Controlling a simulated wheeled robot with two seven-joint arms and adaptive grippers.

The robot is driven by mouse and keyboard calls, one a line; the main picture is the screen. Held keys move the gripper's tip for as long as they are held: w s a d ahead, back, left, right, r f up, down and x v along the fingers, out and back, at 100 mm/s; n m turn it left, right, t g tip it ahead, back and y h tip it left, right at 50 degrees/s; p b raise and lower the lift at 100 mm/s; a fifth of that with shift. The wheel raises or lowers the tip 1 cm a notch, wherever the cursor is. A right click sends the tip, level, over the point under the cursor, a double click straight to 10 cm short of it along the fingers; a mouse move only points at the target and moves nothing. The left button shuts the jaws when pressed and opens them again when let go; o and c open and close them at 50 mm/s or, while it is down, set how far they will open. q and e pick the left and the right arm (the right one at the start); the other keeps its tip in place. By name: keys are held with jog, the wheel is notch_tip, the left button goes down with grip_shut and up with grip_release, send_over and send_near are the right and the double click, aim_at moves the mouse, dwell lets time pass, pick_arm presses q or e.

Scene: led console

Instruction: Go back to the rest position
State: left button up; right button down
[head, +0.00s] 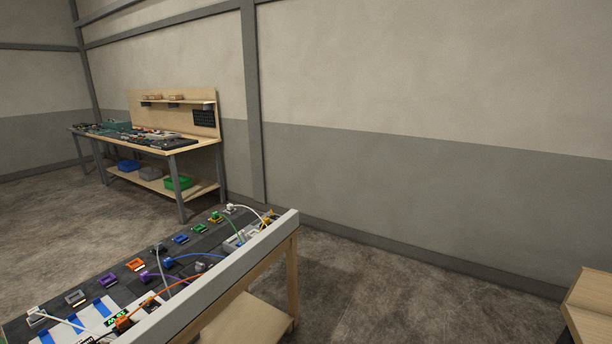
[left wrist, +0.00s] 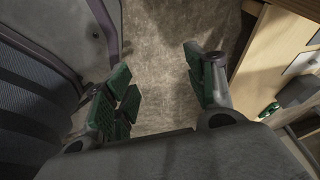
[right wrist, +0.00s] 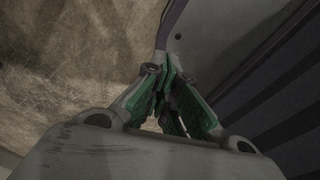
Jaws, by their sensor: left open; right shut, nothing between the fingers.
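My left gripper (left wrist: 160,95) is open and empty in the left wrist view, with its green-padded fingers wide apart over the concrete floor. My right gripper (right wrist: 172,85) is shut in the right wrist view, its green pads together with nothing between them. Neither gripper shows in the head view. The console (head: 215,290) stands at the lower left of the head view, with a row of coloured blocks and several cables on its dark top.
A workbench (head: 188,148) with bins on its lower shelf stands against the back wall. A wooden furniture piece (head: 590,305) is at the lower right. In the left wrist view, wooden furniture (left wrist: 265,60) is close to the right of the left gripper. Floor (head: 400,300) between them is clear.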

pick_arm(q)
jog(key=s+d+f+n+g, duration=0.1)
jog(key=s+f+g, duration=0.1)
jog(key=s, duration=0.9)
jog(key=shift+s+d+f+n+g, duration=0.2)
jog(key=shift+s+n+g, duration=0.1)
jog(key=shift+s+g, duration=0.1)
pick_arm(e)
jog(key=shift+a, duration=0.7)
